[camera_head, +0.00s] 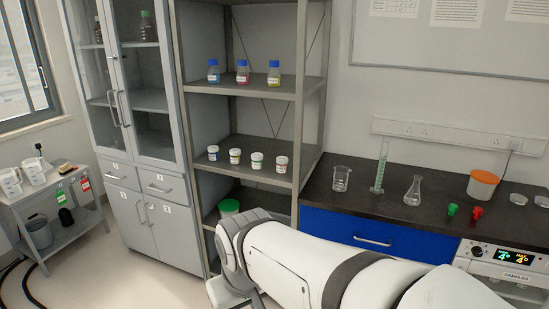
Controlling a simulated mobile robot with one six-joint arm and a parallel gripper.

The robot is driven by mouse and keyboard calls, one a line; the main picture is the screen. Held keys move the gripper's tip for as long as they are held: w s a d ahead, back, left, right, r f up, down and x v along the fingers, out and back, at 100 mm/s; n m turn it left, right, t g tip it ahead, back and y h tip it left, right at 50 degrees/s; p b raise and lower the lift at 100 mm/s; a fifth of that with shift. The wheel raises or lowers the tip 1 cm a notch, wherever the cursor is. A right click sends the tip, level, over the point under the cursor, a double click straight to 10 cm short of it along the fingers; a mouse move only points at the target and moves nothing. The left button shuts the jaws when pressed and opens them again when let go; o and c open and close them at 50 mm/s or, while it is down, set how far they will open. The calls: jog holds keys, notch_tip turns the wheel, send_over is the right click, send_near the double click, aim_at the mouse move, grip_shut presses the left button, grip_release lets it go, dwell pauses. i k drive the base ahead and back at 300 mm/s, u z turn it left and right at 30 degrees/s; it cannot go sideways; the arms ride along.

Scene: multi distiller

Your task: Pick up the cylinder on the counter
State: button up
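A tall, thin graduated cylinder (381,166) stands upright on the dark counter (347,205). It is clear with green markings and stands between a glass beaker (341,178) on its left and a conical flask (413,191) on its right. My white arm crosses the lower middle of the view in front of the counter. Its far end points left, near the shelf and well apart from the cylinder. My gripper's fingers do not show; they are out of sight or hidden behind the arm.
A white tub with an orange lid (483,185) and small green (452,210) and red (477,213) items stand right on the counter. A grey shelf unit (255,85) with bottles and jars stands left of it. Open floor (130,280) shows at lower left.

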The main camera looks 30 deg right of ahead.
aim_at(376, 190)
jog(key=z, duration=0.55)
jog(key=i, duration=1.4)
jog(key=z, duration=1)
jog(key=k, duration=0.6)
jog(key=z, duration=0.15)
jog(key=i, duration=1.15)
jog(key=u, duration=0.1)
